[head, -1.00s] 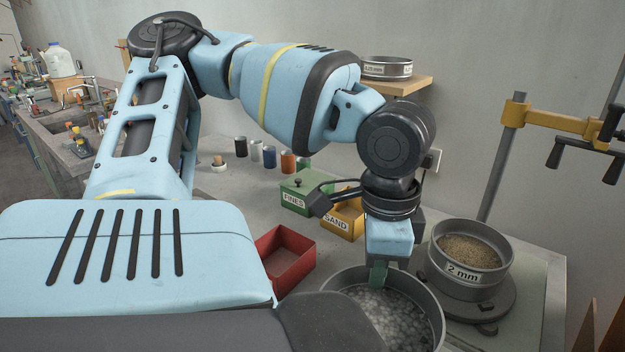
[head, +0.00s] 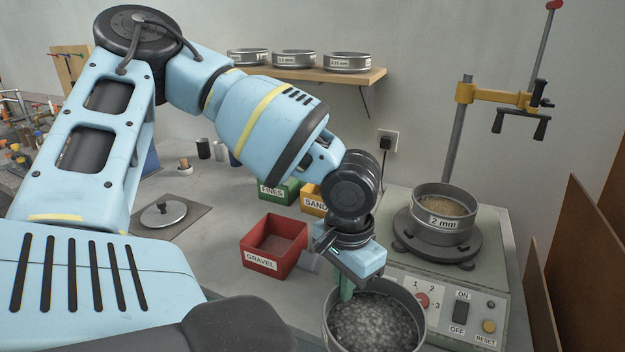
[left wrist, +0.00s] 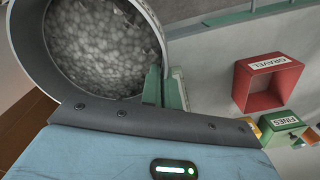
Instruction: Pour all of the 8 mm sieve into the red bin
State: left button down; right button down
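The red bin (head: 268,262), labelled GRAVEL, stands empty on the bench left of my left gripper; it also shows in the left wrist view (left wrist: 272,104). My left gripper (head: 346,292) is shut on the wall of a round metal sieve (head: 417,306), one green finger inside and one outside, as the left wrist view (left wrist: 161,90) shows. The sieve holds many grey stones (head: 375,323) and looks about level, in front and to the right of the bin. No 8 mm label shows on it. My right gripper is not in view.
The shaker with the 2 mm sieve (head: 443,222) and its control panel (head: 455,305) stands right of the held sieve. The green FINES box (head: 278,190) and yellow SAND box (head: 313,203) stand behind the bin. A lid (head: 163,213) lies on the left.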

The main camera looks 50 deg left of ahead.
aim_at(375, 350)
pick_arm(q)
jog(key=s+a+f+n, duration=0.2)
jog(key=a+n, duration=0.1)
jog(key=a, duration=0.3)
jog(key=s+a+f+n, duration=0.3)
jog(key=a+n, duration=0.1)
jog(key=a, duration=0.3)
jog(key=w+d+m, duration=0.1)
jog(key=d+m, duration=0.1)
jog(key=d, duration=0.5)
jog(key=w+d+f+m, duration=0.1)
jog(key=w+d+m, duration=0.1)
jog(key=d, duration=0.5)
jog(key=w+d+f+m, duration=0.1)
jog(key=d+m, duration=0.1)
jog(key=d, duration=0.5)
jog(key=shift+w+d+m, duration=0.2)
jog(key=shift+d+m, duration=0.1)
jog(key=shift+d+r, duration=0.15)
jog(key=shift+d, duration=0.2)
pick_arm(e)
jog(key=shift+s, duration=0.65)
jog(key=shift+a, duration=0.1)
